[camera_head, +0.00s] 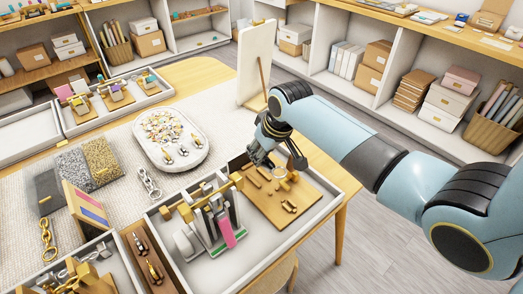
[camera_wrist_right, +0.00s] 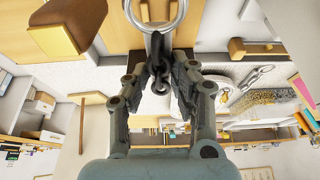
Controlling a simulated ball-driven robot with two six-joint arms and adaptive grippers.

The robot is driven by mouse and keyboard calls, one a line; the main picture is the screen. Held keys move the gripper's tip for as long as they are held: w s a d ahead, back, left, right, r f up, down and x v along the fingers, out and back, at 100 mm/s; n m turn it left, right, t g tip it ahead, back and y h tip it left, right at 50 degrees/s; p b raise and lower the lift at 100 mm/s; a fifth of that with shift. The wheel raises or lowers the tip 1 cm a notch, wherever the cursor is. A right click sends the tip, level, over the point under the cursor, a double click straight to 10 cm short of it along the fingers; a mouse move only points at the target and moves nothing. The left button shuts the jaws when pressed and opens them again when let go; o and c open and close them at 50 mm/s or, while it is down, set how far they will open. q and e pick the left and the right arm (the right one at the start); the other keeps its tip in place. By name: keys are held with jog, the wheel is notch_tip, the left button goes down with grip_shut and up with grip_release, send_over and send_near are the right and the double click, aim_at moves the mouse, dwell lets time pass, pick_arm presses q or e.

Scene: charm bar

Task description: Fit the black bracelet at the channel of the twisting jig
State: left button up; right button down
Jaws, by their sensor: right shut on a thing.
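My right gripper (camera_head: 277,160) reaches in from the right and hangs over the wooden board in the front tray. In the right wrist view the gripper (camera_wrist_right: 158,82) is shut on a dark chain, which I take as the black bracelet (camera_wrist_right: 157,58). Its links run between the fingers; in the head view it is hidden or too small to tell. A gold and grey device with a pink part, likely the twisting jig (camera_head: 206,208), stands left of the gripper in the same tray. I cannot make out its channel. My left gripper is not in view.
The wooden board (camera_head: 262,208) carries small gold pieces and a ring (camera_head: 283,184), which also shows close to the chain in the right wrist view (camera_wrist_right: 182,18). A white oval tray (camera_head: 148,153) of charms lies behind. A white upright panel (camera_head: 254,62) stands at the back.

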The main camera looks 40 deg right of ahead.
jog(key=shift+f+b, duration=0.7)
jog(key=shift+f, duration=0.1)
notch_tip(320, 180, down, 3)
jog(key=shift+r+b, duration=0.1)
jog(key=shift+b, duration=0.8)
jog(key=shift+f+b, duration=0.45)
jog(key=shift+f, duration=0.25)
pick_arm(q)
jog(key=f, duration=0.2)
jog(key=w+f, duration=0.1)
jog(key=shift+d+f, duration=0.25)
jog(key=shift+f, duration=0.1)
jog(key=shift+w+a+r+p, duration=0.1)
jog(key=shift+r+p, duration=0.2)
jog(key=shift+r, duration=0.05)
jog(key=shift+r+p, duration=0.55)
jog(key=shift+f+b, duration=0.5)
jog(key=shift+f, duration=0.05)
pick_arm(e)
jog(key=shift+f, duration=0.7)
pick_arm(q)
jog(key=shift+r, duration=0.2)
pick_arm(e)
jog(key=shift+r, duration=0.15)
